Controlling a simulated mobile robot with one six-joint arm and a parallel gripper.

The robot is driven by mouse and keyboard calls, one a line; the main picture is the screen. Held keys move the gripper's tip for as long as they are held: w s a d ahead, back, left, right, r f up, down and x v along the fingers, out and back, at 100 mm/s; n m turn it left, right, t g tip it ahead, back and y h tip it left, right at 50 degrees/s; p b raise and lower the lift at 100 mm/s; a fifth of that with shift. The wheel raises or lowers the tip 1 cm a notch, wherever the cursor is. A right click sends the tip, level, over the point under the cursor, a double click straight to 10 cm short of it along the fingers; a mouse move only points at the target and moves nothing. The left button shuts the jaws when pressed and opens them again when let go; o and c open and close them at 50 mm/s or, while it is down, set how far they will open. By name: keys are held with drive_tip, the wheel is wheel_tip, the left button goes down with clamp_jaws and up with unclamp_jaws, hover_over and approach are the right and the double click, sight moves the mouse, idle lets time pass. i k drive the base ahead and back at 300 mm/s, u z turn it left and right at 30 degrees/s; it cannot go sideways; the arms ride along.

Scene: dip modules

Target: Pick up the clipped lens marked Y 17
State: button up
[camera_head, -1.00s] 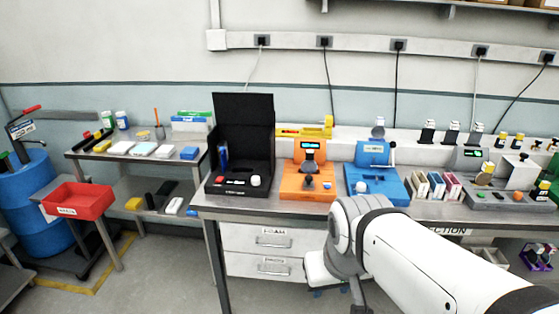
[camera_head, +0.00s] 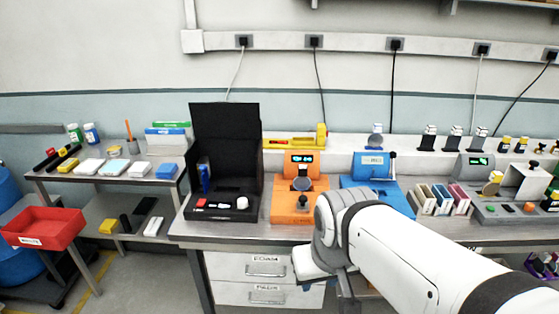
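I cannot make out a lens marked Y 17; no lettering of that kind is readable at this size. Small lens-like pieces on dark clips (camera_head: 429,137) stand on the white ledge behind the bench, and others with yellow parts (camera_head: 504,144) stand farther right. A round yellowish disc (camera_head: 491,188) sits at the grey instrument on the right of the bench. My gripper (camera_head: 345,290) hangs low in front of the bench drawers, well away from these pieces.
The bench holds an open black box (camera_head: 221,213), an orange device (camera_head: 300,206), a blue device (camera_head: 375,196) and upright coloured cases (camera_head: 440,200). A side table (camera_head: 105,180) with small items and a red bin (camera_head: 43,228) stand left. Floor between them is clear.

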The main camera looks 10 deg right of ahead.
sight(302, 183)
drive_tip(key=i, duration=1.15)
drive_tip(key=u, duration=0.05)
